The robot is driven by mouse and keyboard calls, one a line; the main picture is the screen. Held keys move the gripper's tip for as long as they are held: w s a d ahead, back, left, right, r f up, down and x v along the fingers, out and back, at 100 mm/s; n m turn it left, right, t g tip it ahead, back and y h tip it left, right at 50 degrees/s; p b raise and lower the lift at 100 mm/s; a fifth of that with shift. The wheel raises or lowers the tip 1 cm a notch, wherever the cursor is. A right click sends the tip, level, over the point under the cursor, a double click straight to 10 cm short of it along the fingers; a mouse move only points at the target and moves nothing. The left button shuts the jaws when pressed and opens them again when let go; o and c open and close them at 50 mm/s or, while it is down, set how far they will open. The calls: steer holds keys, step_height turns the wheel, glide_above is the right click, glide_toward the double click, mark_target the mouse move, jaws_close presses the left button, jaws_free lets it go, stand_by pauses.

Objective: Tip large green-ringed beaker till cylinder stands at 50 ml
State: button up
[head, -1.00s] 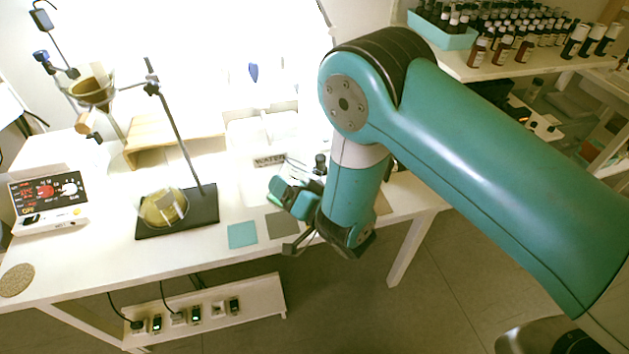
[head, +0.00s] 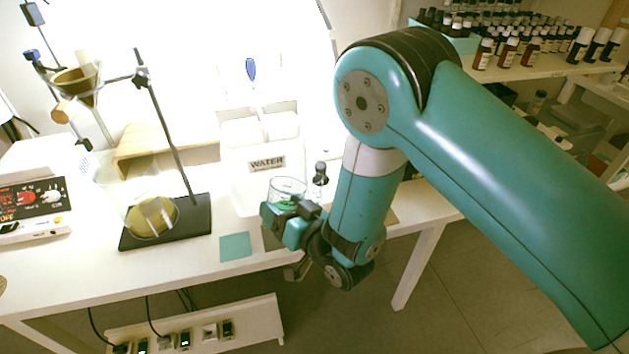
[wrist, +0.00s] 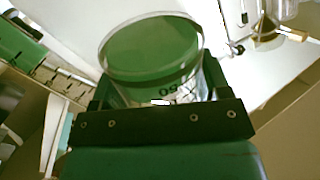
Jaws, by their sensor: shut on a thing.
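A clear beaker (head: 287,188) with green at its base stands up out of my gripper (head: 287,210) in the head view, near the front of the white table. My gripper is shut on it. In the wrist view the beaker (wrist: 152,62) fills the upper middle, with its wide rim toward the camera, green inside and dark graduation marks on its wall. The dark gripper body (wrist: 160,125) covers its lower part. It looks roughly upright in the head view. I cannot make out the measuring cylinder or any liquid level in it.
A white container labelled WATER (head: 240,185) stands just behind the beaker. A teal mat (head: 236,246) lies at the table's front edge. A small dark-topped bottle (head: 320,172) stands close on the right.

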steer(key=shift+s+a+f+n, duration=0.15)
steer(key=shift+a+f+n, duration=0.1)
steer(key=shift+n, duration=0.15)
steer(key=n, duration=0.1)
steer(key=s+a+f+n, duration=0.1)
steer(key=n, duration=0.1)
steer(key=shift+s+f+n, duration=0.1)
steer(key=shift+s+n, duration=0.05)
steer(key=shift+n, duration=0.15)
steer(key=s+a+r+p, duration=0.3)
steer(key=r+p, duration=0.2)
steer(key=p, duration=0.1)
steer(key=shift+s+a+t, duration=0.15)
steer(key=shift+s+t, duration=0.15)
steer(key=shift+s, duration=0.05)
